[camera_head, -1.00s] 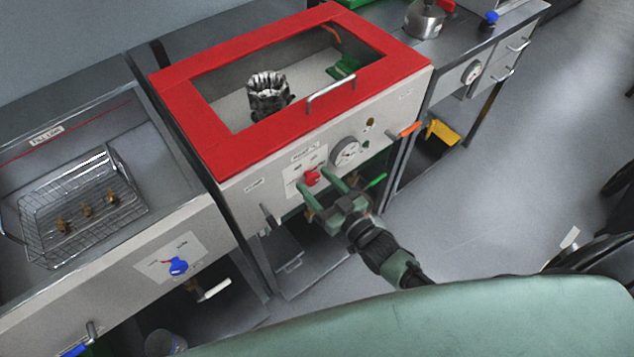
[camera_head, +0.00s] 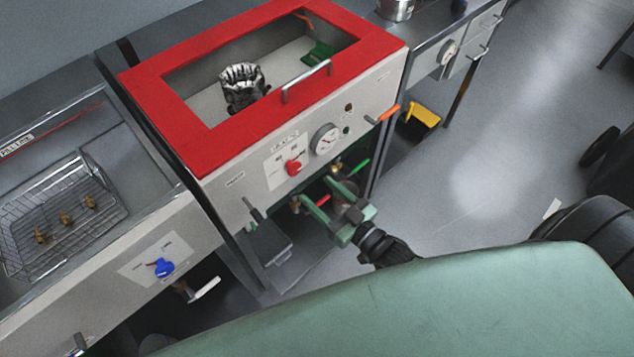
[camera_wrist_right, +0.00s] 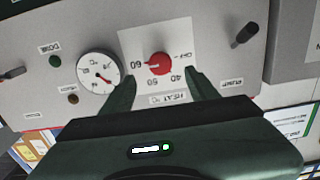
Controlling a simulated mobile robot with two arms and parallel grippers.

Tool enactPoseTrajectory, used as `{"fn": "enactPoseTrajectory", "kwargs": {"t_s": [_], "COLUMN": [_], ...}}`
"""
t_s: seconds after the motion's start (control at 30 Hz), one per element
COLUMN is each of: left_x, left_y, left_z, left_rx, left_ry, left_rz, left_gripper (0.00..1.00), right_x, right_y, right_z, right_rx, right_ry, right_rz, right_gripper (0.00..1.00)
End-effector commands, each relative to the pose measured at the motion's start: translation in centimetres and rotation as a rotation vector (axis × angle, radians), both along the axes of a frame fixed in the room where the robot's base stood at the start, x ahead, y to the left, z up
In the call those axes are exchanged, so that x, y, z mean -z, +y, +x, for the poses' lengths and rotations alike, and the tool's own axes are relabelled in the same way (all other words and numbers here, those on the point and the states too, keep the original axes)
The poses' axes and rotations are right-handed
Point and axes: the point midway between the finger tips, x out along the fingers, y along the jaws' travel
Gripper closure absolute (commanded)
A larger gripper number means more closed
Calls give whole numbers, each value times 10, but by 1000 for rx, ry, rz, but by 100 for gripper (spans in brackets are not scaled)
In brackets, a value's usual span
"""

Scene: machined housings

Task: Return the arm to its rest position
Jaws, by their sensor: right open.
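My right gripper (camera_head: 328,199) is open and empty in the head view, in front of and below the control panel of the red-framed machine (camera_head: 188,146). Its two green fingers point at the machine and stand apart from the red knob (camera_head: 293,167). In the right wrist view the open fingers (camera_wrist_right: 158,88) frame the lower part of the red knob (camera_wrist_right: 159,63), with nothing between them. The knob's pointer is toward the 60 mark in that view. My left gripper is not in view.
A tank with a wire basket (camera_head: 105,214) and a blue knob (camera_head: 164,267) stands at left. A counter with drawers (camera_head: 468,50) is at right. Open floor (camera_head: 480,170) lies right.

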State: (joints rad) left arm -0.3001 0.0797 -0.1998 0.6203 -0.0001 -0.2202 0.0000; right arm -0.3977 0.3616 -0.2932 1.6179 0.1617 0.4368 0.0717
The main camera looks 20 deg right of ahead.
Motion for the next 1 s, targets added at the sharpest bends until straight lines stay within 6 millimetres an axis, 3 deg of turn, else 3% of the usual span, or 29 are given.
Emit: {"fn": "enactPoseTrajectory", "kwargs": {"t_s": [0.27, 0.37, 0.47, 0.57, 0.67, 0.8, 0.9, 1.0], "left_x": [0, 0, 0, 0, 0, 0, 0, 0], "left_y": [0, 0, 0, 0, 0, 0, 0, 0], "left_z": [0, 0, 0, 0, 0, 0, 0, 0], "left_rx": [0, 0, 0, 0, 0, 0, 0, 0], "left_ry": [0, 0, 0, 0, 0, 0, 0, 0], "left_rz": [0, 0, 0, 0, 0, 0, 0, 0], "left_gripper": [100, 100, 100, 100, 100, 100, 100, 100], "right_x": [2, 20, 67, 133, 202, 286, 335, 370], "right_y": [0, -4, -13, -27, -41, -55, -60, -62], "right_z": [0, -2, -9, -29, -62, -129, -187, -247], "right_rx": [1, 12, 39, 74, 105, 132, 139, 135], "right_ry": [5, 45, 153, 315, 501, 764, 954, 1128], "right_rz": [-2, -20, -64, -128, -192, -272, -324, -368], "right_gripper": [41, 41, 41, 41, 41, 41, 41, 41]}}
